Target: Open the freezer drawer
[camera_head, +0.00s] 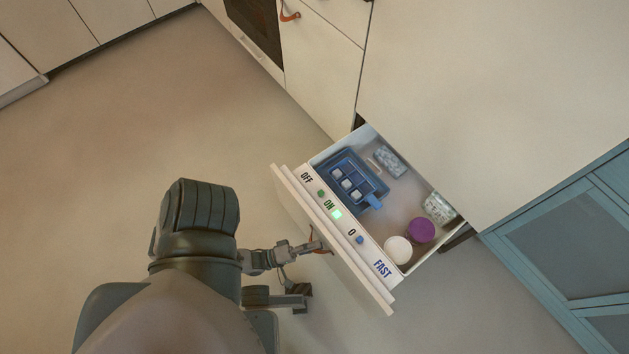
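The freezer drawer (333,232) is pulled out of the white cabinet front, and its inside shows. Its top edge carries the labels OFF, ON and FAST and a lit green light. Inside are a blue ice tray (351,181), a purple-lidded tub (421,231), a white-lidded tub (398,250) and clear bags. A small part of an orange leather pull (322,252) shows at the drawer's outer face. My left gripper (316,246) is at this pull. It is too small and partly hidden to tell whether its fingers hold it. My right gripper is not in view.
The white cabinet (480,90) stands behind the drawer, with a blue glass-panelled door (565,255) at the right. An oven (256,25) and another cupboard with a leather pull (289,15) are at the top. The floor to the left is clear.

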